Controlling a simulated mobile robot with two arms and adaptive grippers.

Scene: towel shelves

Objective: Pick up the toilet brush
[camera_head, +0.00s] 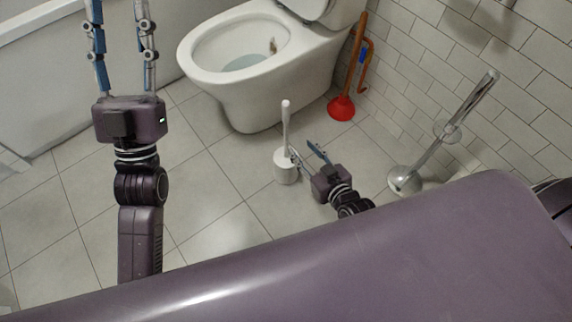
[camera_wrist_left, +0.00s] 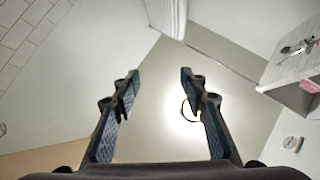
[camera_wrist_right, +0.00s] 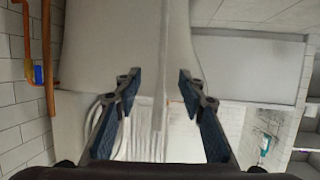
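The toilet brush's white handle (camera_head: 286,120) stands upright in a small white holder (camera_head: 286,168) on the floor in front of the toilet. My right gripper (camera_head: 301,147) is low beside the brush, on its right, fingers apart. In the right wrist view a pale upright strip, apparently the handle (camera_wrist_right: 162,60), lines up with the gap between the open fingers (camera_wrist_right: 159,82); I cannot tell whether it is between or beyond the fingertips. My left gripper (camera_head: 118,12) is raised at the upper left, open and empty; its spread fingers also show in the left wrist view (camera_wrist_left: 159,78).
The white toilet (camera_head: 260,95) stands behind the brush. A red plunger (camera_head: 342,107) is by the tiled wall, with an orange pipe (camera_head: 367,65) behind it. A metal stand (camera_head: 405,180) is to the right. Tiled floor (camera_head: 215,195) is clear left of the brush.

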